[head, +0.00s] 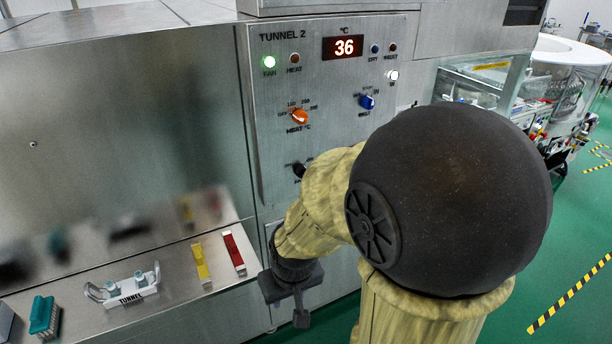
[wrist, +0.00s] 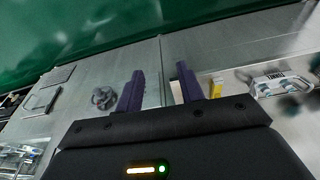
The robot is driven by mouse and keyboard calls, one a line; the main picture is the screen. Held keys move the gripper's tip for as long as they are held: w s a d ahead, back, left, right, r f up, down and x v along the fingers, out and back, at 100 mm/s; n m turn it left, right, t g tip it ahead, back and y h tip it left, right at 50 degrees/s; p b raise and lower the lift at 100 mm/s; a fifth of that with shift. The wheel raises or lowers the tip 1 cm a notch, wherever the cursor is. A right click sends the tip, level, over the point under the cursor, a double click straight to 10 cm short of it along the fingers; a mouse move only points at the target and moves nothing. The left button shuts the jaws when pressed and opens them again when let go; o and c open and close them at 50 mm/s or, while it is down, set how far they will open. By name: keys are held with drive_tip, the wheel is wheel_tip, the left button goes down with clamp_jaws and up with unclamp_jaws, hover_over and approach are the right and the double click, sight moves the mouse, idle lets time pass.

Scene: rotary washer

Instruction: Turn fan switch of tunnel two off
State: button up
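The steel control panel (head: 330,135) marked TUNNEL 2 fills the middle of the head view. Its green FAN lamp (head: 269,62) is lit. A black knob (head: 299,169) low on the panel is partly hidden by my arm, and its label cannot be read. An orange HEAT knob (head: 300,117) and a blue knob (head: 367,102) sit above it. My gripper (head: 301,312) is below the black knob, in front of the machine's lower front, and touches no switch. In the wrist view my gripper (wrist: 160,80) has its two purple fingers apart with nothing held between them.
A steel ledge at left holds a yellow bar (head: 201,263), a red bar (head: 234,253), a TUNNEL sign holder (head: 130,290) and a teal brush (head: 43,315). The display (head: 344,47) reads 36.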

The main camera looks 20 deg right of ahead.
sight(302, 173)
drive_tip(key=o, duration=0.3)
drive_tip(key=shift+w+f, duration=0.1)
drive_tip(key=shift+w, duration=0.05)
drive_tip(key=shift+o, duration=0.2)
drive_tip(key=w+d+f+m+t+b, duration=0.1)
drive_tip(key=w+d+m+t+b, duration=0.1)
drive_tip(key=w+d+t+b, duration=1.3)
drive_tip(key=w+d+b, duration=0.2)
drive_tip(key=w+d, duration=0.3)
drive_tip(key=shift+m+h, duration=0.3)
drive_tip(key=shift+w+d+f, duration=0.1)
drive_tip(key=w, duration=1.7)
drive_tip(key=shift+d+p, duration=0.3)
drive_tip(key=shift+p, duration=0.1)
